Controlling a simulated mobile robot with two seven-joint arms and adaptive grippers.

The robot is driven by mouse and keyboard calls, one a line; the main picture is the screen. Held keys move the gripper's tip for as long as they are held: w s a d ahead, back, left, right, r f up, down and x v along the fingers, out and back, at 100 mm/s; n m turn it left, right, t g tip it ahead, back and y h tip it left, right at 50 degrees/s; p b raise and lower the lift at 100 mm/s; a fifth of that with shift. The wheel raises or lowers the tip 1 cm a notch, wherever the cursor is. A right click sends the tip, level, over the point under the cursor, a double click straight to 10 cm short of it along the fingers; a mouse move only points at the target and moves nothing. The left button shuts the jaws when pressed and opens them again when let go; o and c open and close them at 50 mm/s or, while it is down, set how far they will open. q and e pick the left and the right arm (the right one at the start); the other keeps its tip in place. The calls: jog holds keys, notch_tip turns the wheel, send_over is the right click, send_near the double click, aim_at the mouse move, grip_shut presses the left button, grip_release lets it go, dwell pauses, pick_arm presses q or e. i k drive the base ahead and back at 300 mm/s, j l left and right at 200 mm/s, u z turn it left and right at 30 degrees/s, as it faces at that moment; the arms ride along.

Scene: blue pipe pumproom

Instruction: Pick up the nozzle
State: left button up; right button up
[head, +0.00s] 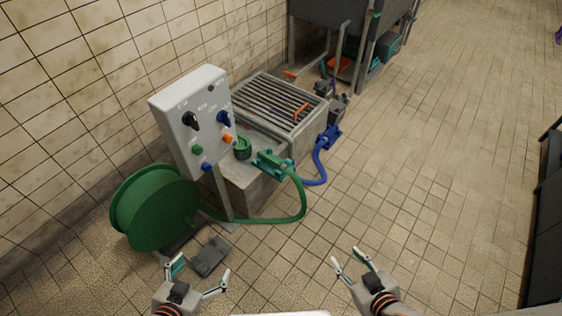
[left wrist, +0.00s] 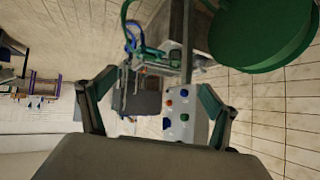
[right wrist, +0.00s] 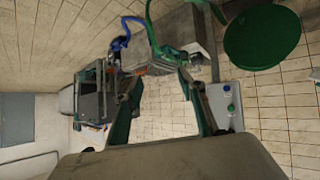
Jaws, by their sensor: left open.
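A green nozzle-like fitting (head: 271,162) lies on the front edge of a concrete block, with a green hose (head: 303,205) running from it towards the green reel. A blue fitting (head: 330,134) with a blue hose sits further right. I cannot tell from the frames which one the task means. My left gripper (head: 200,271) is open and empty near the floor in front of the reel, well apart from both fittings. My right gripper (head: 347,259) is open and empty over bare floor, to the right of the hose. Green fittings also show small in the left wrist view (left wrist: 152,61).
A green hose reel (head: 153,208) stands at the left, beside a grey control panel (head: 187,155) with knobs. A grated block (head: 272,104) stands behind. A dark grey pedal-like box (head: 210,256) lies by my left gripper.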

aim_at(276, 163)
jog(key=i+l+u, duration=0.35)
jog(key=l, duration=0.3)
jog(key=i+l+u, duration=0.35)
jog(key=l, duration=0.35)
jog(key=i+l+u, duration=0.2)
jog(key=l, duration=0.2)
jog(key=i+l+u, duration=0.15)
jog(key=l, duration=0.25)
jog(key=k, duration=0.05)
